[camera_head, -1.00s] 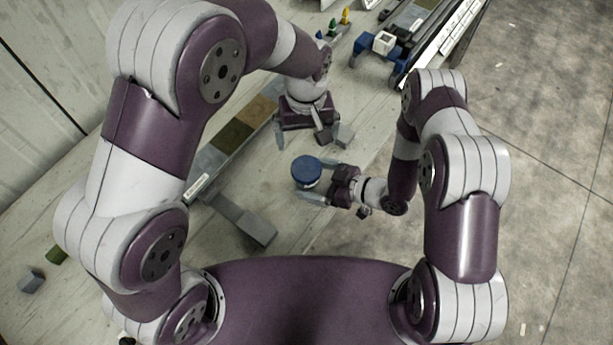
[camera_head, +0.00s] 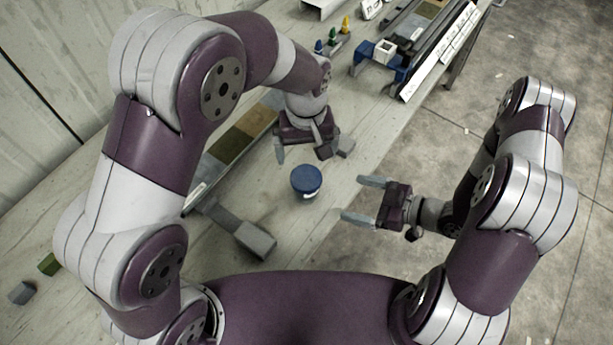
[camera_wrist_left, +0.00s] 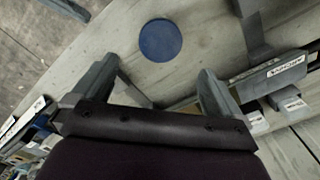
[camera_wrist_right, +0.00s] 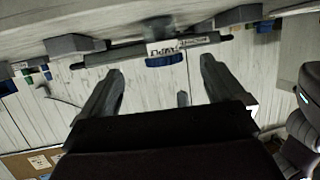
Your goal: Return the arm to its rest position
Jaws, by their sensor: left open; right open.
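My right gripper (camera_head: 365,201) is open and empty, just off the front edge of the table in the head view. Its fingers point left, with a gap between them and the blue-lidded jar (camera_head: 306,181). In the right wrist view the two open fingers (camera_wrist_right: 158,85) have nothing between them. My left gripper (camera_head: 303,150) is open above the table, behind the jar. In the left wrist view its fingers (camera_wrist_left: 155,85) are apart and empty, and the blue lid (camera_wrist_left: 160,40) lies beyond them.
A core tray (camera_head: 238,142) with coloured sections runs under my left arm. A grey bar with a block end (camera_head: 252,238) lies left of the jar. A blue holder with a white cube (camera_head: 384,53) and small coloured pieces (camera_head: 332,38) stand at the back. Open floor (camera_head: 560,200) lies right.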

